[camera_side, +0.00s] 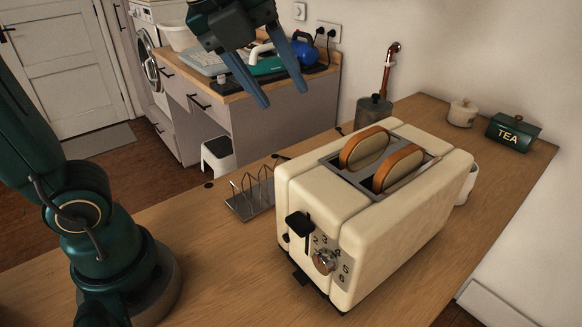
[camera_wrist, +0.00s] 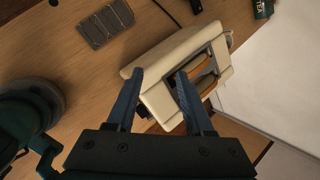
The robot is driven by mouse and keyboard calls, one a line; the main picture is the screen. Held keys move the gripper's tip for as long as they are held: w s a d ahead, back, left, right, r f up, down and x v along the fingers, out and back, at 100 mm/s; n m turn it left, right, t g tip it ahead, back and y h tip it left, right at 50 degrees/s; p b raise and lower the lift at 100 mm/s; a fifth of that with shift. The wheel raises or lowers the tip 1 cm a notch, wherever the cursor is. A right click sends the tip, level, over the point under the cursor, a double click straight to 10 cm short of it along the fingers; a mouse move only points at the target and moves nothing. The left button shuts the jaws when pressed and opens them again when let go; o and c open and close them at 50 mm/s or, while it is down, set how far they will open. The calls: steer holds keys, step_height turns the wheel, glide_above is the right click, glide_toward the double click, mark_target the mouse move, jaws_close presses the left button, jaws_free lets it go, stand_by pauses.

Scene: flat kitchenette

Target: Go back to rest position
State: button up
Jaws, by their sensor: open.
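My gripper (camera_side: 279,82) is open and empty, with its two blue fingers pointing down in the air above and behind the toaster in the side view. In the wrist view my gripper (camera_wrist: 155,92) shows both fingers apart, with the toaster (camera_wrist: 160,60) below them. The cream toaster (camera_side: 340,225) stands on the wooden counter. Two slices of bread, the rear one (camera_side: 364,149) and the front one (camera_side: 399,168), stick up from its slots. The toaster's black lever (camera_side: 299,223) is on its front end above a dial.
A metal toast rack (camera_side: 252,194) stands left of the toaster.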

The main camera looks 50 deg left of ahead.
steer(key=s+f+n, duration=0.4)
steer(key=f+n, duration=0.1)
steer(key=n, duration=0.7)
steer(key=s+a+f+n, duration=0.1)
steer(key=s+f+n, duration=0.4)
steer(key=n, duration=0.8)
steer(key=shift+a+f, duration=0.15)
steer(key=shift+f, duration=0.25)
